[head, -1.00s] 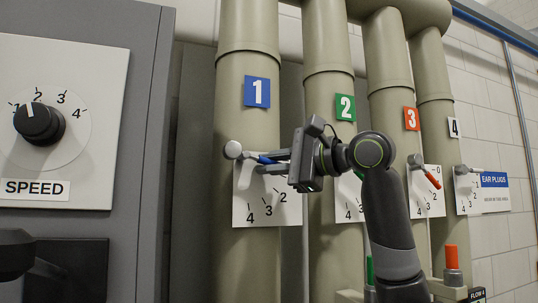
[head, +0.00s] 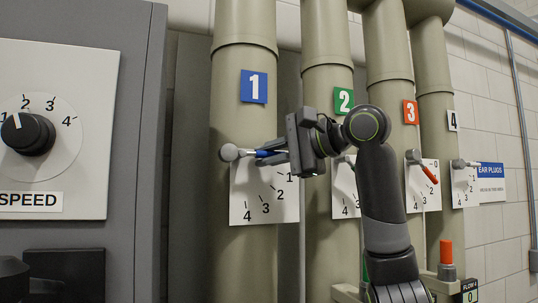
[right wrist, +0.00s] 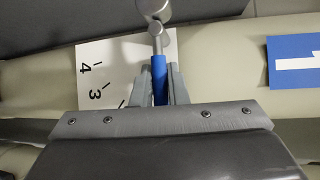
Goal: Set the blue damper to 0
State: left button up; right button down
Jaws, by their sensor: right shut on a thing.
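The blue damper lever (head: 268,153) is on pipe 1, under the blue number 1 sign (head: 254,87). It points right from its round grey pivot (head: 229,152), nearly level. Its white dial plate (head: 248,207) shows marks 1 to 4 below the lever. The 0 mark is not visible; my gripper covers that side. My right gripper (head: 272,157) is shut on the blue handle, coming from the right. In the right wrist view the blue handle (right wrist: 159,78) lies between the two fingers (right wrist: 160,88). My left gripper is not in view.
A grey panel with a black SPEED knob (head: 27,133) stands at the left. Pipes 2, 3 and 4 stand to the right; an orange lever (head: 429,174) is on pipe 3. My right arm hides part of pipe 3.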

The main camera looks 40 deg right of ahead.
jog(key=c, duration=1.7)
grip_release()
jog(key=shift+s, duration=0.1)
jog(key=shift+s+d+b, duration=0.2)
jog(key=shift+s+b, duration=0.1)
jog(key=shift+b, duration=0.1)
jog(key=b+v, duration=0.5)
jog(key=v, duration=1.1)
jog(key=shift+s+r, duration=0.1)
jog(key=shift+s, duration=0.2)
